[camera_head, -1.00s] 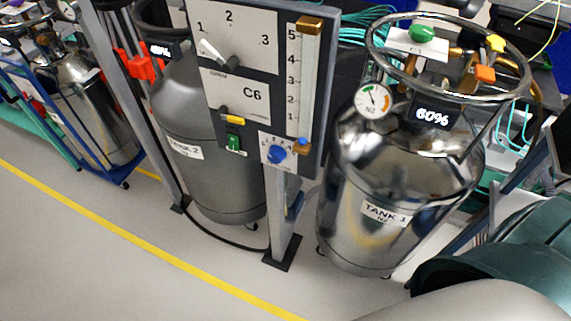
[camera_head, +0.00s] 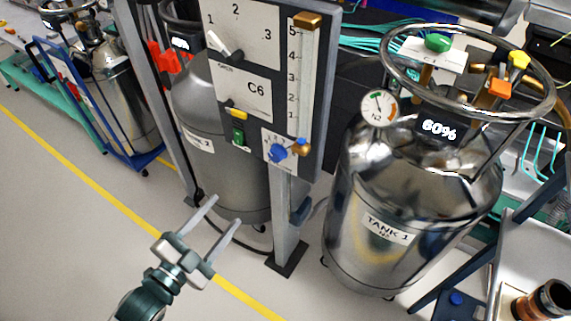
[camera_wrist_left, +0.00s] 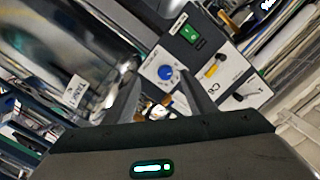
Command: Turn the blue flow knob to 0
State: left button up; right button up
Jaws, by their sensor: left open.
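The blue flow knob (camera_head: 277,152) sits on a small white dial plate (camera_head: 268,141) low on the grey control panel. In the left wrist view the blue knob (camera_wrist_left: 166,73) shows beyond and between the two fingers. My left gripper (camera_head: 225,211) is open and empty, below and to the left of the knob, with clear space between them. In the left wrist view its fingers (camera_wrist_left: 160,92) point towards the panel. The dial's markings are too small to read surely. My right gripper is not in view.
The panel (camera_head: 243,85) also carries a selector lever, a yellow slider, a green switch and a scale with brass fittings. The TANK 1 cylinder (camera_head: 400,215) stands close on the right. A grey tank (camera_head: 218,150) stands behind the panel.

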pick_arm(q)
jog(key=r, duration=0.1)
jog(key=d+r, duration=0.1)
jog(key=s+r+m+h, duration=0.1)
jog(key=shift+s+d+r, duration=0.1)
jog(key=shift+d+r, duration=0.05)
jog(key=shift+d, duration=0.2)
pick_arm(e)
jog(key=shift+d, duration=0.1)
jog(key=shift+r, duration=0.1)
pick_arm(q)
jog(key=p, duration=0.2)
send_near(274, 158)
jog(key=p+x, duration=0.2)
jog(key=x, duration=0.6)
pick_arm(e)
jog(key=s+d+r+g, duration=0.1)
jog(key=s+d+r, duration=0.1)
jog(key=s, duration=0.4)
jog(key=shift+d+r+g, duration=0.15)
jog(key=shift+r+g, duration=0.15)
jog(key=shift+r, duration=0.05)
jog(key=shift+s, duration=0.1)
